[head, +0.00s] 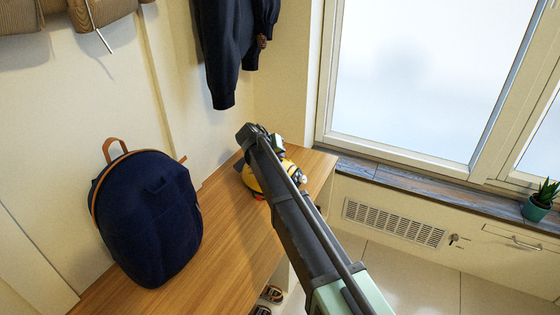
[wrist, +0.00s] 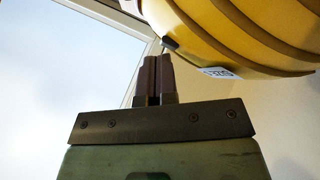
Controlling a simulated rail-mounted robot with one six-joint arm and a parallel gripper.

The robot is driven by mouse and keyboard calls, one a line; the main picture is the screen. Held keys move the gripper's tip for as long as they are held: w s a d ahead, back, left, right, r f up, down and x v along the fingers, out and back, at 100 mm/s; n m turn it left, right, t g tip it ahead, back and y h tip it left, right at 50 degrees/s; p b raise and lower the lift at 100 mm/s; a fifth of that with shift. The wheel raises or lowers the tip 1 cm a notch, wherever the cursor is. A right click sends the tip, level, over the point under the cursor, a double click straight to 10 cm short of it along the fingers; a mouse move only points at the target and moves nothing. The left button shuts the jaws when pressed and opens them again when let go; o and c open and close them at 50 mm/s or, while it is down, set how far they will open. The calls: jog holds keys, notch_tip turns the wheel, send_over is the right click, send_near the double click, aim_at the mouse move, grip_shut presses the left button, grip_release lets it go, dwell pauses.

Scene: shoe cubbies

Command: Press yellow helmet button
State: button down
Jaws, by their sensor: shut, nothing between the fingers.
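The yellow helmet (wrist: 225,30) fills the upper right of the wrist view, with dark ribs and a white label on its edge. A small dark tab (wrist: 170,43) shows at its lower left edge; I cannot tell for sure whether it is the button. My gripper (wrist: 157,60) is shut and empty, its fingertips just below that tab. Whether they touch it is unclear. In the head view the helmet (head: 252,182) sits on the wooden bench top, largely hidden behind my arm.
The wooden bench (head: 150,285) also carries a dark blue backpack (head: 147,215) on the left. A dark jacket (head: 232,45) hangs above. A window and sill (head: 420,180) are on the right, with a potted plant (head: 540,203). Shoes (head: 270,295) are below the bench.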

jog(key=shift+f, duration=0.1)
jog(key=shift+r+p, duration=0.5)
jog(key=shift+r, duration=0.15)
